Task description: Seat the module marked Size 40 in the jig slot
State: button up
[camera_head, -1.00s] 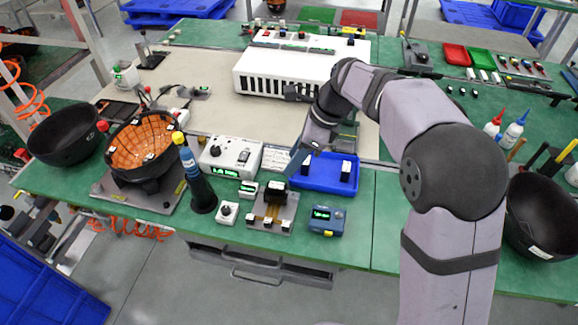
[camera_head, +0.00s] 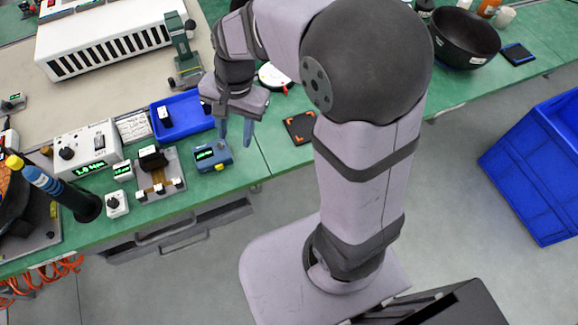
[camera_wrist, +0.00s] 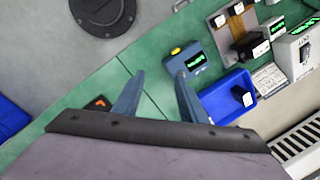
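My gripper (camera_head: 235,130) is open and empty, above the green bench at the right of the blue tray. In the wrist view its two fingers (camera_wrist: 160,76) are apart with nothing between them. The jig (camera_head: 158,180) is a grey plate with copper-coloured strips; it also shows in the wrist view (camera_wrist: 238,26). A dark module (camera_head: 152,158) stands at its back end; whether it is fully seated I cannot tell. Another dark, light-topped module (camera_head: 164,117) stands in the blue tray (camera_head: 190,124). No size mark is readable on either module.
A blue display unit (camera_head: 212,156) stands between jig and gripper. A white meter box (camera_head: 88,150), a knob box (camera_head: 117,205) and a dark blue and yellow tool (camera_head: 55,188) are left of the jig. Green bench right of the display unit is mostly clear, with a dark square pad (camera_head: 300,127).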

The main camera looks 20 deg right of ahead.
jog(key=s+d+f+n+h, duration=0.1)
jog(key=s+d+f+n, duration=0.3)
jog(key=s+d+n, duration=0.4)
jog(key=s, duration=0.3)
jog(key=shift+s+d+f+h, duration=0.25)
jog(key=shift+d+f+h, duration=0.05)
jog(key=shift+f, duration=0.05)
notch_tip(320, 180, up, 2)
jog(key=shift+r+p, duration=0.2)
jog(key=shift+p, duration=1)
